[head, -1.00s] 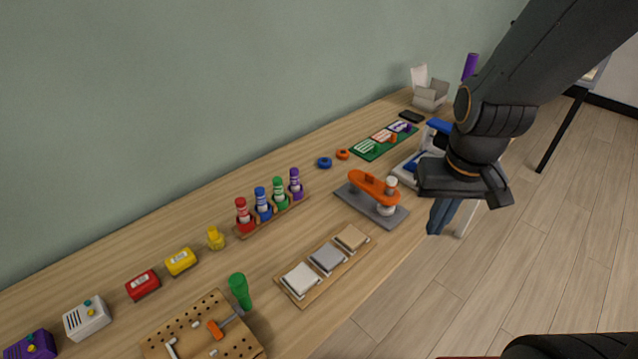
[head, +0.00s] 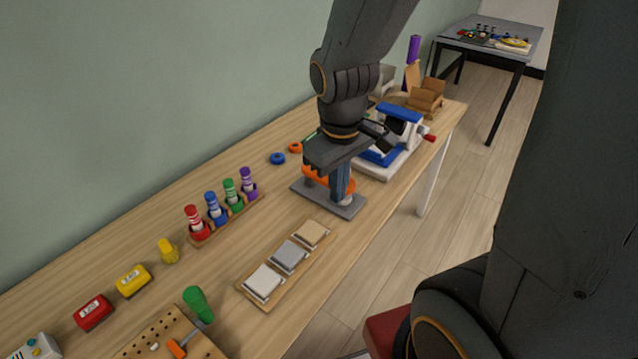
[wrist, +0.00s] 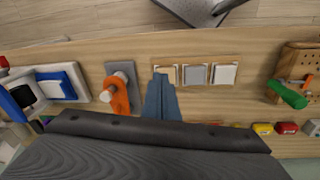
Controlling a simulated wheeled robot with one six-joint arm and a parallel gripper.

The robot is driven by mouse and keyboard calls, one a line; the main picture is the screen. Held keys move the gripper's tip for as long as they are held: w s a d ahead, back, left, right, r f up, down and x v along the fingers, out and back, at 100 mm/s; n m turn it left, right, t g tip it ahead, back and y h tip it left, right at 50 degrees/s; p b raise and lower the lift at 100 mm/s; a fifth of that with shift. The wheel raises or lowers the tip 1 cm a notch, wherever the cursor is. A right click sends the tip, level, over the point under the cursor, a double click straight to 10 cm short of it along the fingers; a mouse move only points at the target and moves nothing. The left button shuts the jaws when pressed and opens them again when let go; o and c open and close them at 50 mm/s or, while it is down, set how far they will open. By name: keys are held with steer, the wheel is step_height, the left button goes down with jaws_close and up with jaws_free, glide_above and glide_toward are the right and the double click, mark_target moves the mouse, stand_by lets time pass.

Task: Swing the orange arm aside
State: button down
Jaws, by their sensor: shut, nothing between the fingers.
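The orange arm (head: 312,176) sits on a grey base plate (head: 300,187) on the wooden bench, partly hidden behind my gripper in the head view. In the wrist view the orange arm (wrist: 122,98) and the plate (wrist: 120,70) show clearly, with a pale round knob (wrist: 117,79) at one end. My gripper (head: 341,200) points down over the plate, its blue-grey fingers shut with nothing between them. In the wrist view my gripper (wrist: 162,78) lies just right of the orange arm, with a small gap in the picture. Contact cannot be told from the head view.
A blue and white machine (head: 376,160) stands close behind the plate. A wooden holder of sample tiles (head: 270,291) lies in front. A rack (head: 236,211) of colored bottles is to the left. Bare bench (head: 225,275) lies between tiles and rack.

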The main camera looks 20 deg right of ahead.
steer(key=w+a+f+n+h+b, duration=0.1)
steer(key=w+a+n, duration=0.1)
steer(key=w+n, duration=0.4)
steer(key=w+a+f+n+t+h+b, duration=0.1)
steer(key=w+n, duration=0.4)
steer(key=n, duration=0.8)
steer(key=shift+w+a+f+n+h+b, duration=0.4)
steer(key=shift+a+f+h+b, duration=0.15)
steer(key=shift+a, duration=0.7)
steer(key=w+d+f+p, duration=0.1)
steer(key=w+d+f, duration=0.3)
steer(key=f, duration=0.5)
steer(key=shift+d, duration=1.25)
steer(key=shift+d+f, duration=0.1)
